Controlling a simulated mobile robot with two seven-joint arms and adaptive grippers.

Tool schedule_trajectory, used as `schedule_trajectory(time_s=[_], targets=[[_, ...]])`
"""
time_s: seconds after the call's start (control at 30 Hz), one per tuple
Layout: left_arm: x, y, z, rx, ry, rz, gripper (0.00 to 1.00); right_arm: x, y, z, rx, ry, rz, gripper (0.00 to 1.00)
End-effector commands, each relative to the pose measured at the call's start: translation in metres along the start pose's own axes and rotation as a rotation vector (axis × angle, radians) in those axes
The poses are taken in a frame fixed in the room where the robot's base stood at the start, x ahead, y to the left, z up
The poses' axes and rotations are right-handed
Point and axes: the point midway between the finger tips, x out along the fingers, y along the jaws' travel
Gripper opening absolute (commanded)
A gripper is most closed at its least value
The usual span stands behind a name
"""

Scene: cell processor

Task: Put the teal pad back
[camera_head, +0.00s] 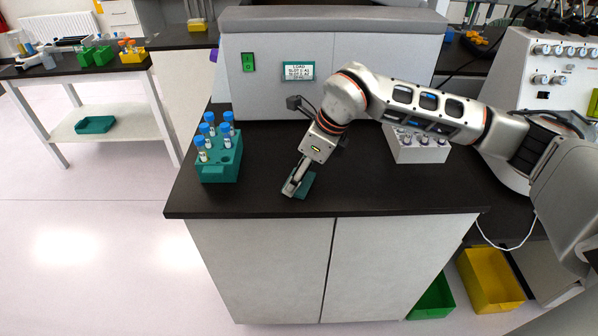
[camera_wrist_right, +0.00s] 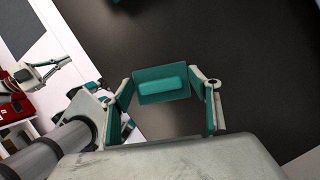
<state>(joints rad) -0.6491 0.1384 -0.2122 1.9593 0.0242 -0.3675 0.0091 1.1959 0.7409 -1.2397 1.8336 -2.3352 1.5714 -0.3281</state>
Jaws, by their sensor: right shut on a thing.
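The teal pad (camera_head: 305,184) is a small flat piece near the front edge of the dark counter, at the tip of my right gripper (camera_head: 295,187). In the right wrist view the pad (camera_wrist_right: 162,85) shows a raised bar on its face and lies between the fingertips of the right gripper (camera_wrist_right: 166,100). The right gripper is shut on it, pointing down. Whether the pad touches the counter I cannot tell. A pale jointed part at the left of the wrist view looks like my left gripper (camera_wrist_right: 42,76); its jaws are too small to read.
A teal rack (camera_head: 220,165) with several blue-capped tubes stands left of the gripper. A grey machine (camera_head: 335,60) stands behind. A white block (camera_head: 418,148) with vials sits to the right under my arm. The counter (camera_head: 390,195) between is clear. A teal tray (camera_head: 95,124) lies on the side table's shelf.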

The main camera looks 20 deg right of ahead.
Motion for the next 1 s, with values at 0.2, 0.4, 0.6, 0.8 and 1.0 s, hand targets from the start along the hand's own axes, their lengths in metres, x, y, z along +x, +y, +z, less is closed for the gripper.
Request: schedule_trajectory(time_s=[0.2,0.4,0.6,0.8,1.0], targets=[[0.0,-0.001,-0.001,0.001,0.003,-0.001,0.0,0.0,0.0,0.0,0.0,-0.001,-0.001,0.44],[0.001,-0.001,-0.001,0.001,0.005,-0.001,0.0,0.002,0.0,-0.001,0.0,0.0,0.0,0.78],[0.001,-0.001,-0.001,0.001,0.004,-0.001,0.0,0.002,0.0,-0.001,0.0,0.0,-0.001,0.78],[-0.001,-0.001,-0.003,0.002,0.003,0.0,0.0,-0.003,0.0,0.001,0.0,-0.001,-0.001,0.78],[0.002,0.0,0.003,0.001,0.002,0.0,0.0,-0.033,-0.001,0.001,0.0,-0.003,-0.004,0.78]])
